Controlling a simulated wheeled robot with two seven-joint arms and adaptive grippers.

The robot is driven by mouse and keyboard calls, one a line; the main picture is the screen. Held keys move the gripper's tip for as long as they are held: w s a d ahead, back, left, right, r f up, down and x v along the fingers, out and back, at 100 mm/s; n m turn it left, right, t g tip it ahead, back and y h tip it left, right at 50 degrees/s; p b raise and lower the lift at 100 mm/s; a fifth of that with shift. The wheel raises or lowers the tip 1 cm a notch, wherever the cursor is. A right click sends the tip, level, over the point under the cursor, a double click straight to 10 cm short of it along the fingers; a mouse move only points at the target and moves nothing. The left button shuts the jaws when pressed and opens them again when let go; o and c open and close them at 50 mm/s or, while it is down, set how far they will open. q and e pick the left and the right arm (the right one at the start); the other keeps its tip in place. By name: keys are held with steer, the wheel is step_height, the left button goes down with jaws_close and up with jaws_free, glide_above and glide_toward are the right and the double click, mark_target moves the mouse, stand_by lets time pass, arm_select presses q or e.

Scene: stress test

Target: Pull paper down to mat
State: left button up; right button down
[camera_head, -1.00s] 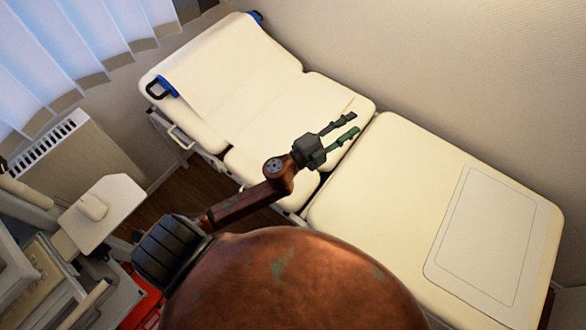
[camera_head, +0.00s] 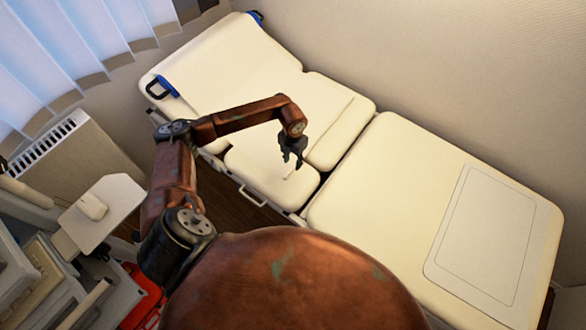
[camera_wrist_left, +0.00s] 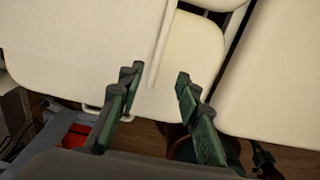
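The white paper (camera_head: 235,70) lies along the left part of the cream examination couch. Its free end edge runs slantwise across the middle sections. The mat (camera_head: 487,235), a pale rounded panel with an inner outline, lies on the couch's right section. My left gripper (camera_head: 289,172) points down at the near corner of the paper's free end. In the left wrist view its green-padded fingers (camera_wrist_left: 157,76) are open. The paper's raised edge (camera_wrist_left: 160,45) reaches into the gap between the fingertips, with no grip visible. My right gripper is not in view.
The couch (camera_head: 400,165) has a gap between its middle and right sections. Blue-ended holders (camera_head: 167,86) sit at its far-left end. A small side table (camera_head: 105,210) and a radiator (camera_head: 75,165) stand at left. A wall runs behind the couch.

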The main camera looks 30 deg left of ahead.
mark_target(293, 173)
arm_select(q)
step_height(293, 173, down, 6)
steer(key=shift+d+f, duration=0.1)
stand_by(0.4)
jaws_close()
stand_by(0.5)
